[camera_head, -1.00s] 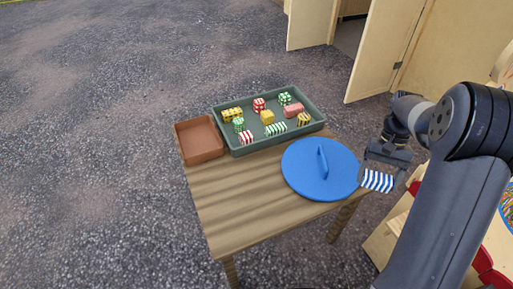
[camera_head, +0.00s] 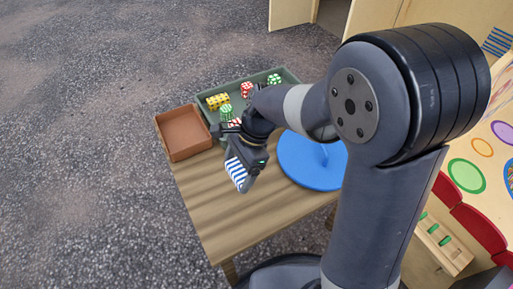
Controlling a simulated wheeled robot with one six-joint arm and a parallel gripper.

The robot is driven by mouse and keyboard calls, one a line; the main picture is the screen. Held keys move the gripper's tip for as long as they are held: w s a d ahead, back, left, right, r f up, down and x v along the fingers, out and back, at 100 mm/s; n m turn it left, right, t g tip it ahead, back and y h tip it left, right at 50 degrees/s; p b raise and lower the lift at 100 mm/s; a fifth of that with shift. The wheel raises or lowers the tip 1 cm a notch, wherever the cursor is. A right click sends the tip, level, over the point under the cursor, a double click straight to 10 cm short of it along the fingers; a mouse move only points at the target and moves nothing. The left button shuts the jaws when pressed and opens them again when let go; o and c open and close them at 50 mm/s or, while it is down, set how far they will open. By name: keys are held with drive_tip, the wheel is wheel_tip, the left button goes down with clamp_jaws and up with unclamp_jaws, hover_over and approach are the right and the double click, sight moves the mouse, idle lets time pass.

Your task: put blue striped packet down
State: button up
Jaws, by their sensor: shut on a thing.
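The blue striped packet (camera_head: 237,173) has blue and white stripes. My gripper (camera_head: 236,164) is shut on it and holds it over the wooden table (camera_head: 215,215), in front of the green tray and left of the blue lid. I cannot tell how high above the table it is. My gripper hides part of the packet, and my arm covers much of the tray and part of the lid.
A brown empty box (camera_head: 184,134) stands at the table's left back corner. The green tray (camera_head: 291,77) holds several striped and dotted sweets packets. A round blue lid (camera_head: 310,172) with a handle lies on the right. The table's front left is clear.

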drive_tip(key=shift+s+a+f, duration=0.1)
drive_tip(key=shift+s+f, duration=0.05)
drive_tip(key=shift+f, duration=0.25)
wheel_tip(320, 180, down, 9)
drive_tip(key=b, duration=0.4)
drive_tip(key=shift+f, duration=0.15)
drive_tip(key=shift+f, duration=0.1)
drive_tip(key=o, duration=1)
drive_tip(key=p+v, duration=0.4)
drive_tip(key=v, duration=0.8)
